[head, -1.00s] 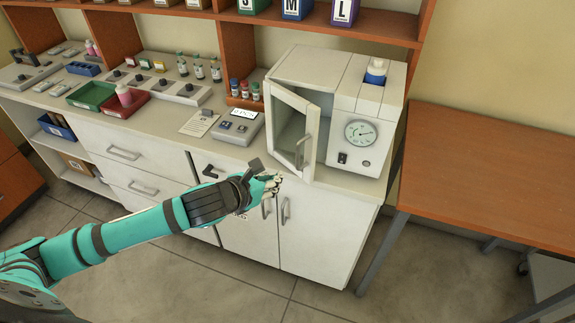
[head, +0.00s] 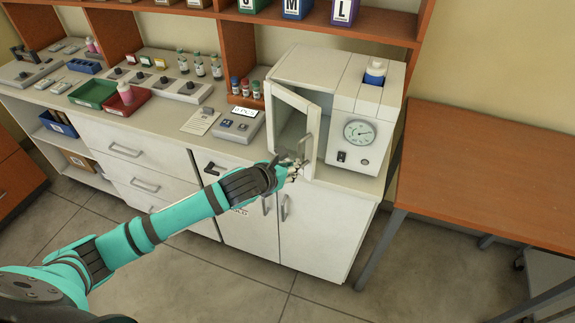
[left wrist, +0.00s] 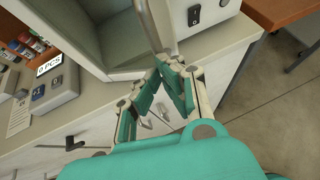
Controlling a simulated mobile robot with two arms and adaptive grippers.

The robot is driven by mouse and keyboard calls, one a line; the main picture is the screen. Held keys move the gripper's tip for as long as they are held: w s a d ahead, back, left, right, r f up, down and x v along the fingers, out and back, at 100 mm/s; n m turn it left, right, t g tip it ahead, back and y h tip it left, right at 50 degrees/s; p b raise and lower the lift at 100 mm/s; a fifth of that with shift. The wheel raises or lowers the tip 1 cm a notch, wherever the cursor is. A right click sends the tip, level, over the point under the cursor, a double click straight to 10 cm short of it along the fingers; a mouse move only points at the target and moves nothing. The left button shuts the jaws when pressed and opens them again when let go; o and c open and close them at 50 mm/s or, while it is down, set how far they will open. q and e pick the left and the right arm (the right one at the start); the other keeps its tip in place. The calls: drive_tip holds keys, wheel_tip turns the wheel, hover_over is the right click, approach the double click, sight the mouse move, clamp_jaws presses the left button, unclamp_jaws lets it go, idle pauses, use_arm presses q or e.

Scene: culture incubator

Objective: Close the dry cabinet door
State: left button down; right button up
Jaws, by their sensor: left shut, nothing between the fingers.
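The dry cabinet (head: 378,98) is a white box with a round dial, at the right end of the counter. Its white-framed glass door (head: 276,115) stands open, swung out toward the front, with a grey handle (head: 303,148) on its free edge. My left gripper (head: 295,169) is shut and empty, close to the lower end of the door and handle. In the left wrist view the fingertips (left wrist: 166,64) meet just below a curved grey bar (left wrist: 153,22), which looks like the handle. Whether they touch it, I cannot tell. My right gripper is not in view.
A small grey device (head: 234,126) and a paper sheet (head: 201,121) lie on the counter left of the cabinet. Red-, blue-capped vials (head: 245,88) stand behind. A brown table (head: 490,175) is to the right. Drawers and cupboard doors (head: 315,228) lie below the counter.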

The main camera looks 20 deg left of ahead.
sight(316, 153)
use_arm(q)
drive_tip(key=w+d+n+y, duration=0.1)
drive_tip(key=w, duration=0.1)
drive_tip(key=w+d+n+y+p, duration=0.1)
drive_tip(key=w+d+n+y, duration=0.1)
drive_tip(key=w+d+n+y+p, duration=0.1)
drive_tip(key=w+d, duration=0.1)
drive_tip(key=shift+w+d+r+n+y, duration=0.1)
drive_tip(key=shift+w+d+n+y, duration=0.1)
drive_tip(key=shift+n+y, duration=0.2)
drive_tip(key=shift+w, duration=0.25)
drive_tip(key=shift+r, duration=0.1)
